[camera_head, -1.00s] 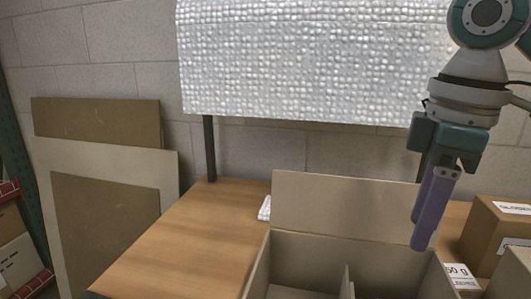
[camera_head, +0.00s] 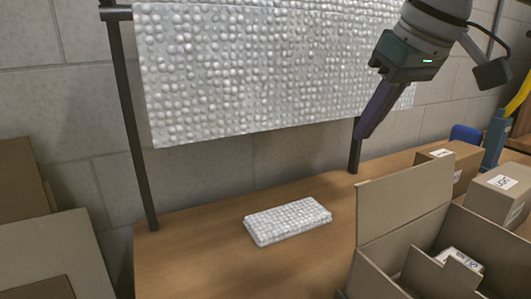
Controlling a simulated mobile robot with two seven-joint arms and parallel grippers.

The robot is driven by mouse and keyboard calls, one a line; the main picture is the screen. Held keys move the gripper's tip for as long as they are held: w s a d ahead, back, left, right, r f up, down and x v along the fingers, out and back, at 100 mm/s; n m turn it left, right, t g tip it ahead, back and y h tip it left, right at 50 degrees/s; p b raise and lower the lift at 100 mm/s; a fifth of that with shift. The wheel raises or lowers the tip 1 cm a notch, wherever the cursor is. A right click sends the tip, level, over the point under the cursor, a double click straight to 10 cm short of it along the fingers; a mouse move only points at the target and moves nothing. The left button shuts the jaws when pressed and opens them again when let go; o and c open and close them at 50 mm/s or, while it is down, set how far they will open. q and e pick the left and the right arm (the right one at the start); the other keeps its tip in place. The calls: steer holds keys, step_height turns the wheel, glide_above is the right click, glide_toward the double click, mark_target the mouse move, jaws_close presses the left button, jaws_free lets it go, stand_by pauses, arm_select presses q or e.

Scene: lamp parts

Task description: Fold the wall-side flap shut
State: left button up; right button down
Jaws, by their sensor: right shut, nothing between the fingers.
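An open cardboard box (camera_head: 437,243) stands on the wooden table at the lower right, cut off by the frame's edge. Its wall-side flap (camera_head: 403,208) stands up, roughly upright, along the box's far edge. Inside the box are cardboard dividers (camera_head: 440,277) and a small item with a white label (camera_head: 460,259). My right gripper (camera_head: 362,135) is shut and empty. It hangs in the air above the far side of the flap, in front of the wall, and appears apart from the flap. My left gripper is not in view.
A folded bubble-wrap pad (camera_head: 287,221) lies on the table (camera_head: 200,255) left of the box. A bubble-wrap roll (camera_head: 260,65) hangs on a dark frame (camera_head: 131,130) behind. Small labelled boxes (camera_head: 500,193) stand right of the flap. Cardboard sheets (camera_head: 55,255) lean at the left.

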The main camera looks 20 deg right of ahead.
steer(key=x, duration=1)
arm_select(q)
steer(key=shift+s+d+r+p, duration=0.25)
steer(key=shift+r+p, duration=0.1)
steer(key=shift+p, duration=0.15)
arm_select(e)
steer(key=shift+s+d+r, duration=0.1)
steer(key=shift+s+r, duration=0.1)
steer(key=shift+s, duration=0.5)
steer(key=shift+s+d+r, duration=0.1)
steer(key=shift+s+r, duration=0.05)
steer(key=shift+s, duration=0.6)
steer(key=shift+s+d+r, duration=0.1)
steer(key=shift+s+r, duration=0.1)
steer(key=shift+s, duration=0.5)
